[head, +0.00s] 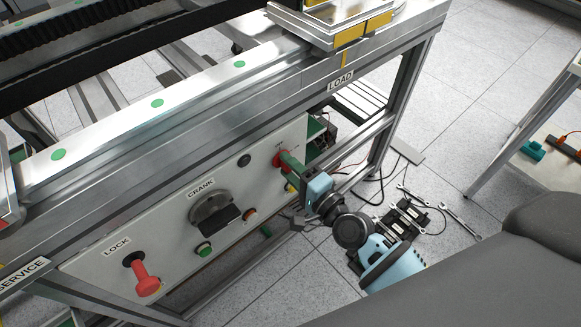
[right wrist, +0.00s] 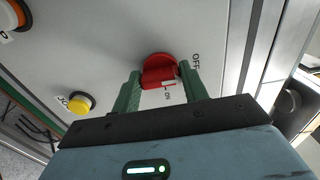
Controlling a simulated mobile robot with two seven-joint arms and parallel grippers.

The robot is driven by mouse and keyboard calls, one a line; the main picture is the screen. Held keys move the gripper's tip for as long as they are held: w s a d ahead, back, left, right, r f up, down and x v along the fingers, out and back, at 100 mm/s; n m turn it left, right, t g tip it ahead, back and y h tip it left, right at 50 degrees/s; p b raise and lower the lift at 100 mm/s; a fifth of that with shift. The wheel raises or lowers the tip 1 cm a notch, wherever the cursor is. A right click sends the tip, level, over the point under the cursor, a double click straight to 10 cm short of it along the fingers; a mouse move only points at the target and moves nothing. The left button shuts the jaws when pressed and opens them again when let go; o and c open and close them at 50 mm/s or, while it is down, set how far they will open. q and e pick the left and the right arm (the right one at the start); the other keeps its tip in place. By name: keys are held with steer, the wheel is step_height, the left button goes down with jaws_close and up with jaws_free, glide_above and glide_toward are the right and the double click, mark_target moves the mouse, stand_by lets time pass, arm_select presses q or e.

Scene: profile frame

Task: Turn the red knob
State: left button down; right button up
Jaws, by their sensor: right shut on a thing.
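The red knob (head: 278,159) is on the right part of the light grey control panel (head: 170,232). In the right wrist view the red knob (right wrist: 158,66) sits between the two green fingers of my right gripper (right wrist: 160,82), which are shut on its raised grip. A white mark on the grip points near the "ON" label; "OFF" is printed to the right of it. In the head view my right gripper (head: 289,163) reaches the knob from the lower right and partly hides it. My left gripper is not in view.
The panel also carries a red lock handle (head: 146,284), a dark crank (head: 212,210), a green button (head: 204,249) and a yellow button (right wrist: 80,102) near the knob. A metal frame post (head: 398,85) stands to the right. Wrenches (head: 458,221) and dark parts lie on the floor.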

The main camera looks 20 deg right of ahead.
stand_by(0.4)
steer(key=o, duration=1)
steer(key=shift+s, duration=0.1)
steer(key=v, duration=0.7)
steer(key=shift+s+d, duration=0.1)
steer(key=shift+s, duration=0.2)
